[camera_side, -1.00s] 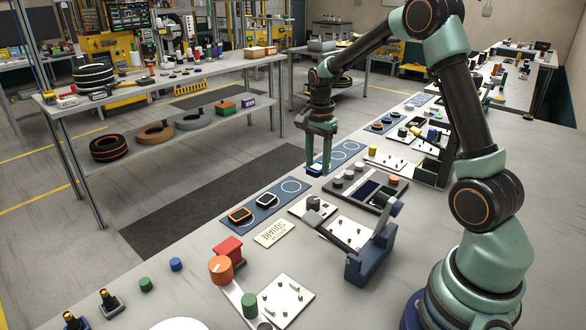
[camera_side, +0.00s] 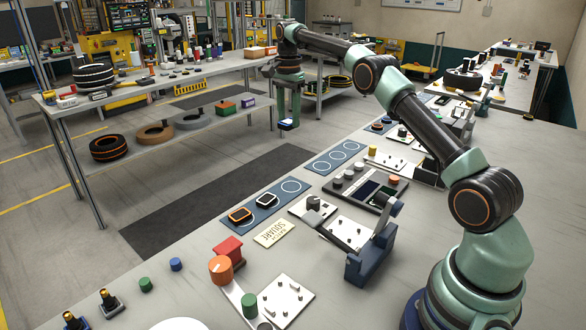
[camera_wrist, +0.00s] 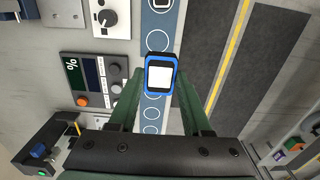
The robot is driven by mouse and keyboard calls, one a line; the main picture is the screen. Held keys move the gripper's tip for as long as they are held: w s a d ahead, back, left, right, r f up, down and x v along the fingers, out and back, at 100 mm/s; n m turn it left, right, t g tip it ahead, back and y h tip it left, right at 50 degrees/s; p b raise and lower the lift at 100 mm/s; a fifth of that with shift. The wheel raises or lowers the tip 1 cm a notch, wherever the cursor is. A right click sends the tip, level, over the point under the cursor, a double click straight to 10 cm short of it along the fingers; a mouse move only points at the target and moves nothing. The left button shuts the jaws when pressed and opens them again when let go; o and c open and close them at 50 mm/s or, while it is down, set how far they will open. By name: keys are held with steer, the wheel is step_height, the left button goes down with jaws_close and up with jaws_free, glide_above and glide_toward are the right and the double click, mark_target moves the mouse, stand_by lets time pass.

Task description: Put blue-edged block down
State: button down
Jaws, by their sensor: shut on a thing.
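The blue-edged block (camera_side: 287,124) has a white face and is held between the fingertips of my gripper (camera_side: 286,114). In the wrist view the block (camera_wrist: 160,60) shows its blue rim and white middle, with a green finger of my gripper (camera_wrist: 160,82) on each side. My gripper is shut on it and points down, well above any surface. The blue strip with white circles (camera_wrist: 152,121) lies below, behind the block in the wrist view. In the side view the blue strip (camera_side: 316,176) has several bare circles.
An orange-edged block (camera_side: 240,215) and a white-edged block (camera_side: 266,200) sit on the strip's near part. A square sign plate (camera_side: 274,233) lies beside them. A control panel (camera_side: 362,187) and a blue clamp stand (camera_side: 372,250) stand to the right. A dark floor mat (camera_side: 215,205) lies beyond the bench edge.

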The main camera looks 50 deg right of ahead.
mark_target(288, 186)
steer(key=shift+w+r, duration=0.1)
steer(key=shift+r, duration=0.1)
step_height(288, 186, down, 20)
steer(key=shift+r, duration=0.1)
stand_by(0.5)
steer(key=shift+c, duration=1.7)
jaws_free()
